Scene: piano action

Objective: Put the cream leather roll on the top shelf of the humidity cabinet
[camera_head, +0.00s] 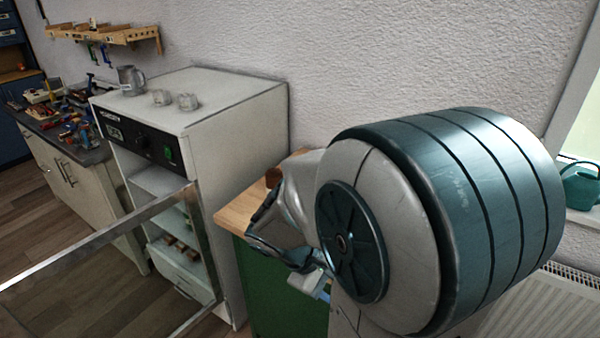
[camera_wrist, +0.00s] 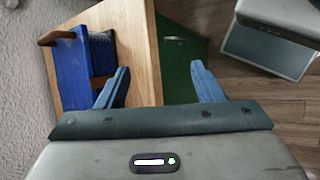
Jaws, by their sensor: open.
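The humidity cabinet (camera_head: 235,125) is a white box with a black control panel, and its framed glass door (camera_head: 100,238) stands open to the left. Its top shelf (camera_head: 155,181) shows below the panel and its visible part looks bare. My gripper (camera_wrist: 160,68) is open, its two blue fingers apart with nothing between them. It is over the front edge of a wooden top in the wrist view. In the head view my arm hides most of that area. I cannot make out the cream leather roll in either view.
A green cabinet (camera_head: 285,295) with a wooden top (camera_head: 237,209) stands right of the humidity cabinet. A blue object with a brown handle (camera_wrist: 70,65) lies on that top, left of my fingers. Small brown items (camera_head: 180,247) sit lower inside the humidity cabinet. A cluttered workbench stands left.

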